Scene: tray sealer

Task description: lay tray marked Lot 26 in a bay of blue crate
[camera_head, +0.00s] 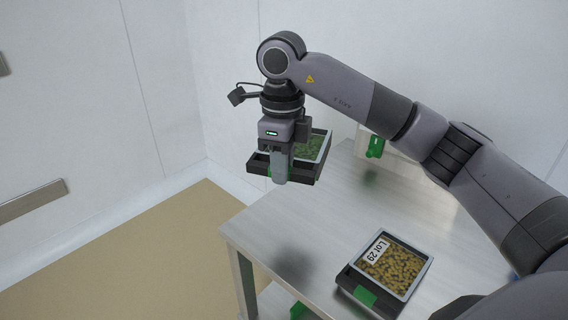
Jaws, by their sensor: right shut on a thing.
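My right gripper (280,180) points down and is shut on a black-framed tray (318,172) with green contents under a clear top. It holds this tray in the air above the far left part of the steel table. The gripper covers part of the tray, and no lot label shows on it. A second tray, marked Lot 29 (394,265), lies on the table at the lower right, with brownish contents and a black frame with a green tab. The blue crate is not in clear view. My left gripper is not in view.
The steel table (300,240) has bare room in its middle, and its left edge drops to a tan floor (130,250). A pale fixture with a green part (375,148) stands at the table's back, behind my right arm. White walls close off the back and left.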

